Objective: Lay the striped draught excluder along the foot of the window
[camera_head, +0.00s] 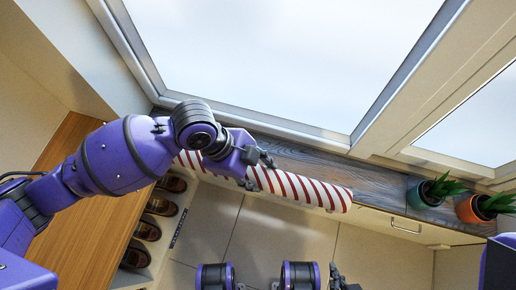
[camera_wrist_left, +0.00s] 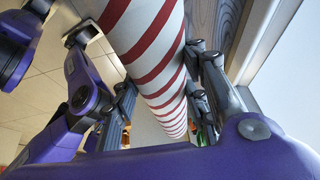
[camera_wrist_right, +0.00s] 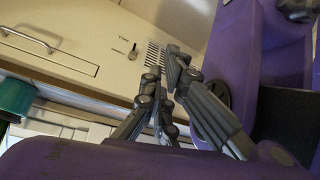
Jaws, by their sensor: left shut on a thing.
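The striped draught excluder (camera_head: 318,194) is a long white roll with red stripes. In the head view it runs from beneath my left gripper toward the right, across the front edge of the dark wooden sill (camera_head: 378,181). I cannot tell whether it touches the sill. My left gripper (camera_head: 257,168) is shut on it, with fingers on both sides of the roll (camera_wrist_left: 160,62) in the left wrist view. The window (camera_head: 270,55) stands behind the sill. My right gripper (camera_wrist_right: 163,76) is empty, its fingertips close together, low at the bottom of the head view.
A teal pot (camera_head: 420,196) and an orange pot (camera_head: 470,209) with spiky plants stand at the sill's right end. Dark shoes (camera_head: 147,230) sit in cubbies under the wooden top (camera_head: 82,222) at left. Cream drawers lie below the sill; tiled floor (camera_head: 262,232) is in front.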

